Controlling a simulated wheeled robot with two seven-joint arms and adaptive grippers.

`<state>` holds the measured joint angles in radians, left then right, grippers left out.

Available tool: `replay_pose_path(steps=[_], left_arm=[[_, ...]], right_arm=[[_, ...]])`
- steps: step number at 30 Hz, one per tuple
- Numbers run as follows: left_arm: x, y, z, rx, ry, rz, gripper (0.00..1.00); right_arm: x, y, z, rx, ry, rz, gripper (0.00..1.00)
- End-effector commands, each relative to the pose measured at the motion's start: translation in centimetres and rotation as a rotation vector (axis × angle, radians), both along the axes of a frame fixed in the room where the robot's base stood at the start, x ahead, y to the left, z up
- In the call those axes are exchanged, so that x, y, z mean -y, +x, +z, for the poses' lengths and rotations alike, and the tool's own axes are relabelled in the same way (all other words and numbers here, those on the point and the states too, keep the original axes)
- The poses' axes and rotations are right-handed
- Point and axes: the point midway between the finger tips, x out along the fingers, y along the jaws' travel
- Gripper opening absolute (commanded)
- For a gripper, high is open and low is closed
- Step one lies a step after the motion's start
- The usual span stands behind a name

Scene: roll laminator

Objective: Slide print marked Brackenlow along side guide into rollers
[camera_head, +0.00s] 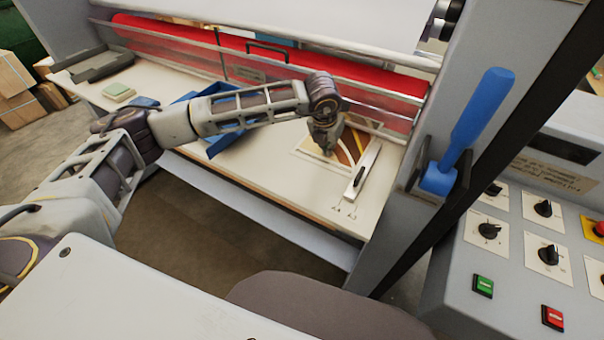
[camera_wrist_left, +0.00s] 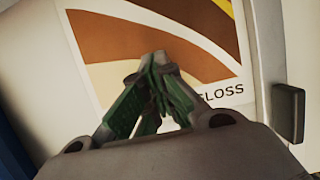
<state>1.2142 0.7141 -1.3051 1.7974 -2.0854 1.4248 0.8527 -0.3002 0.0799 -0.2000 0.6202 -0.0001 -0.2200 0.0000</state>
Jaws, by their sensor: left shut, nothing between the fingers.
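A print (camera_head: 350,148) with brown, orange and cream bands lies on the feed table beside the pale side guide (camera_head: 365,168). The print fills much of the left wrist view (camera_wrist_left: 215,55), where letters ending in "LOSS" show; the name Brackenlow cannot be read. The side guide runs along its right side there (camera_wrist_left: 268,50), with a dark knob. My left gripper (camera_head: 327,148) points down over the print, its green fingers (camera_wrist_left: 155,95) shut with nothing between them. I cannot tell whether the fingertips touch the print. The red roller (camera_head: 375,85) lies behind a clear guard. My right gripper is not in view.
A blue tray (camera_head: 228,138) lies on the feed table (camera_head: 270,185), partly behind my left arm. A green-topped pad (camera_head: 118,92) and a grey tray (camera_head: 98,65) are at the left. A blue lever (camera_head: 480,120) and control panel (camera_head: 520,235) stand at the right.

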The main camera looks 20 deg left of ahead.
Motion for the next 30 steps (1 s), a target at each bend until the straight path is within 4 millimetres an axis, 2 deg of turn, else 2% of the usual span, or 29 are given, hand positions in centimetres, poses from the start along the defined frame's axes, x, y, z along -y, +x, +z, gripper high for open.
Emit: replay_pose_path(steps=[18,30], left_arm=[[0.8,2.7,-0.2,0.0,-0.001,0.0,0.0],[0.8,3.0,0.0,0.0,-0.001,-0.001,0.0]], right_arm=[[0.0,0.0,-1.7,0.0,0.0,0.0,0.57],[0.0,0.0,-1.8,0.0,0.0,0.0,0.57]])
